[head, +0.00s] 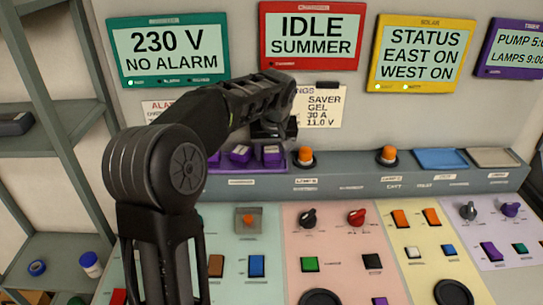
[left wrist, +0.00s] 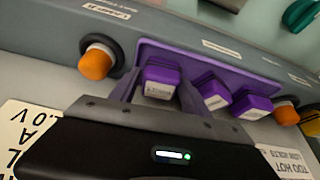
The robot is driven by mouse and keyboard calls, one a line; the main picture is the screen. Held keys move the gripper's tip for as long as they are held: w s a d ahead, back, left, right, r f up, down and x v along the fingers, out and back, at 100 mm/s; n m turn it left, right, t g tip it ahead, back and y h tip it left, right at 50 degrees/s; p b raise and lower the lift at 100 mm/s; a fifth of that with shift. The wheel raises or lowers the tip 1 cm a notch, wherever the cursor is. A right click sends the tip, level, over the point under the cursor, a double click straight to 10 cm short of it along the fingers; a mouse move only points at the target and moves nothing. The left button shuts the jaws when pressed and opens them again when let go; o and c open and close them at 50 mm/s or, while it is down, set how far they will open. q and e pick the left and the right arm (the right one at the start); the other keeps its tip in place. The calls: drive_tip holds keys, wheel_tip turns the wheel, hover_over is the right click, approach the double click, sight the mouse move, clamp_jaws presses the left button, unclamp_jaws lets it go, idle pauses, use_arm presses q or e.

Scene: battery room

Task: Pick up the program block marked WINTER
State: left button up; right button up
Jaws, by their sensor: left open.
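Several purple program blocks stand in a purple tray (left wrist: 225,62) on the grey ledge at the back of the desk. In the head view they are a left block (head: 214,158), a middle block (head: 240,154) and a right block (head: 272,155). Their markings are too small to read, so I cannot tell which is WINTER. My left gripper (head: 273,132) is open above the right block. In the left wrist view its two fingers (left wrist: 157,92) stand either side of the block (left wrist: 161,80) nearest the orange lamp. I cannot tell whether they touch it. My right gripper is out of view.
An orange lamp (head: 305,156) stands just right of the tray; another (head: 387,155) is further along. A blue tray (head: 440,159) and a beige tray (head: 493,157) lie at right. Knobs and switches cover the desk front. The red display (head: 311,37) reads IDLE SUMMER.

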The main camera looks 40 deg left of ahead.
sight(272, 151)
use_arm(q)
drive_tip(key=shift+c, duration=0.3)
drive_tip(key=c, duration=1.1)
wheel_tip(272, 151, up, 10)
idle(0.6)
